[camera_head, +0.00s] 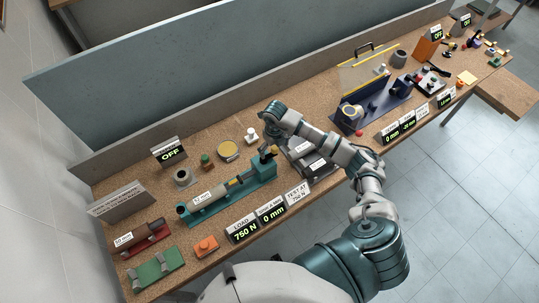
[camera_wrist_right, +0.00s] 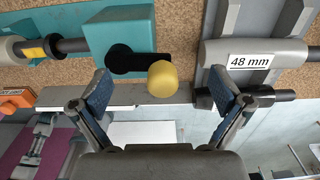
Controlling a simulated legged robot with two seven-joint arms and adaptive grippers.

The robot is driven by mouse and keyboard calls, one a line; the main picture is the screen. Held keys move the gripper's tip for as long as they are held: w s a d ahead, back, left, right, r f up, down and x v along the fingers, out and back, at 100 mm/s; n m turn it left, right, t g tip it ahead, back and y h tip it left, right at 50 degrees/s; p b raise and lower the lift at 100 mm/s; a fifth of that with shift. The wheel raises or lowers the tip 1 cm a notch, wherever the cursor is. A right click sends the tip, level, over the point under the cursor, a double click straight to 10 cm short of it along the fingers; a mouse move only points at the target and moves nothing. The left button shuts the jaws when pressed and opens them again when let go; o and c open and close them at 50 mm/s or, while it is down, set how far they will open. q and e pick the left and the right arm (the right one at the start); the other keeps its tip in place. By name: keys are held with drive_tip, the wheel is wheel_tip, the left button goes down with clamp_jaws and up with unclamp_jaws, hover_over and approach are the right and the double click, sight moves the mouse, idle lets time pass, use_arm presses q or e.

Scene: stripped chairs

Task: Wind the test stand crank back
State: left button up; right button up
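The teal test stand (camera_head: 232,204) lies along the bench front with a cylinder labelled 52 mm in it. Its teal end block (camera_wrist_right: 120,25) carries a black crank arm (camera_wrist_right: 125,62) with a yellow knob (camera_wrist_right: 163,80), large in the right wrist view. My right gripper (camera_head: 267,151) is at the crank end of the stand. In the wrist view its two fingers stand apart on either side of the knob, with gaps to both; I cannot tell how far ahead the knob is. Displays in front read load 750 N (camera_head: 243,229) and 0 mm (camera_head: 272,212). My left gripper is not in view.
A grey fixture holding a cylinder labelled 48 mm (camera_wrist_right: 250,61) stands right beside the crank. A red holder (camera_head: 143,239), a green holder (camera_head: 157,269) and an orange block (camera_head: 206,245) are at the left. A dark blue fixture (camera_head: 372,108) stands further right.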

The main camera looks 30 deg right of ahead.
drive_tip(key=c, duration=1.2)
drive_tip(key=shift+d, duration=0.25)
clamp_jaws()
drive_tip(key=n+b, duration=0.1)
drive_tip(key=w+n+b, duration=0.1)
drive_tip(key=n, duration=0.1)
drive_tip(key=n+b, duration=0.1)
drive_tip(key=shift+w+a+f+n, duration=0.1)
drive_tip(key=shift+w+a+n, duration=0.25)
drive_tip(key=shift+w+n, duration=0.05)
